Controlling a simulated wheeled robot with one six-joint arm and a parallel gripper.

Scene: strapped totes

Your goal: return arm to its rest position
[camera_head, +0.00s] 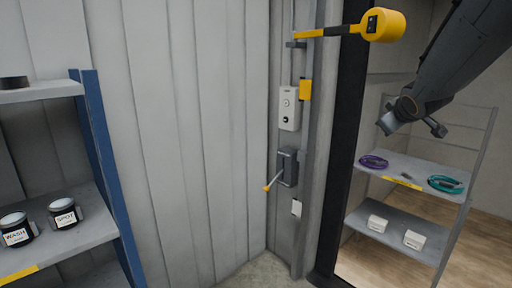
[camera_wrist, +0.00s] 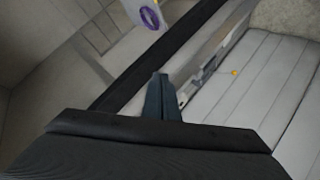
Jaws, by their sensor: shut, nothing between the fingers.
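My arm (camera_head: 462,55) reaches in from the upper right in the head view, in front of the doorway and above the wire shelf. Its wrist end hangs at the top left of that shelf in the picture, apart from the things on it. In the wrist view my gripper (camera_wrist: 160,76) shows at the middle, its two dark fingers together with nothing held. In the head view the fingers are too small to make out clearly.
A yellow-ended bar (camera_head: 384,25) juts across the doorway top beside my arm. A grey switch box (camera_head: 288,166) with a yellow-tipped lever is on the wall. The shelf (camera_head: 397,184) holds coiled straps; a blue-framed shelf (camera_head: 105,165) with jars stands left.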

